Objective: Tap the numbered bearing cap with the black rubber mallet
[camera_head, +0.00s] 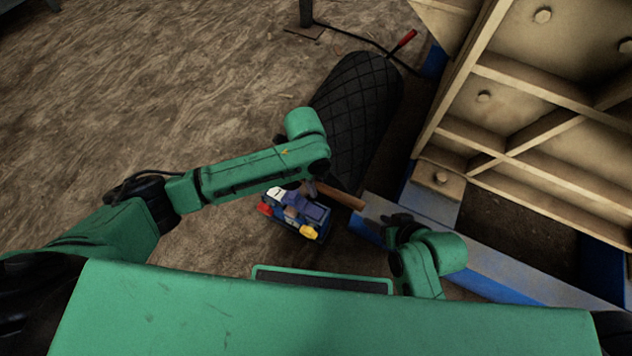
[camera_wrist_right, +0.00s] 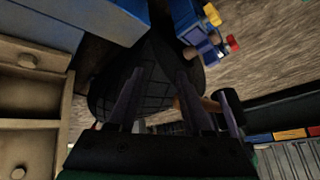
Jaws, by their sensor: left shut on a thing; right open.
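My left gripper (camera_head: 311,187) is shut on the mallet's wooden handle (camera_head: 345,195), which sticks out to the right toward my other gripper. In the right wrist view the handle (camera_wrist_right: 208,105) shows behind a finger, with a black rounded piece (camera_wrist_right: 230,106) at its end that looks like the mallet head; it is partly hidden. My right gripper (camera_head: 402,220) is open, and its two fingers (camera_wrist_right: 160,85) show nothing clearly held between them. A pale block with a bolt (camera_head: 441,178) sits on the frame at the right. I cannot read a number or pick out the bearing cap.
A large black cylinder with a grid pattern (camera_head: 360,105) lies beyond my left gripper. The ribbed cream machine body (camera_head: 535,110) and a grey-topped blue beam (camera_head: 490,262) block the right. The brown floor at left is open.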

